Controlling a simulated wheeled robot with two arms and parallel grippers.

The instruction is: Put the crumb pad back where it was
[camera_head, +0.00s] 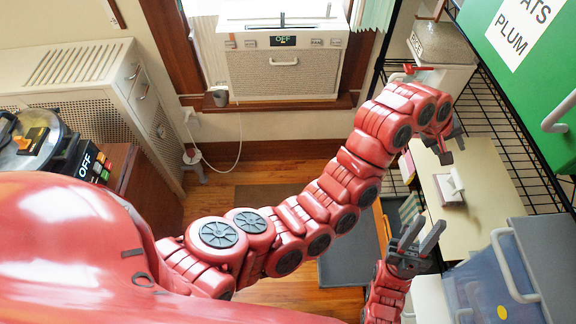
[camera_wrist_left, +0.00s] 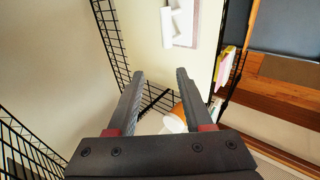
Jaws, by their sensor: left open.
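No thing in view can be made out for sure as the crumb pad. A small white piece on a brown-red base (camera_head: 450,189) lies on a cream surface (camera_head: 485,205); it also shows at the top of the left wrist view (camera_wrist_left: 183,22). My left gripper (camera_head: 450,142) is above the far part of that surface, apart from the piece. In the left wrist view its jaws (camera_wrist_left: 158,85) are apart with nothing held. My right gripper (camera_head: 430,219) is nearer, at the surface's left edge. Its fingers are spread and empty.
A black wire rack (camera_head: 487,110) runs behind the cream surface. A green panel (camera_head: 520,50) with a handle hangs at upper right, and a blue clear bin (camera_head: 490,290) stands at lower right. An orange thing (camera_wrist_left: 178,110) and a white thing (camera_wrist_left: 172,124) lie beyond the left jaws.

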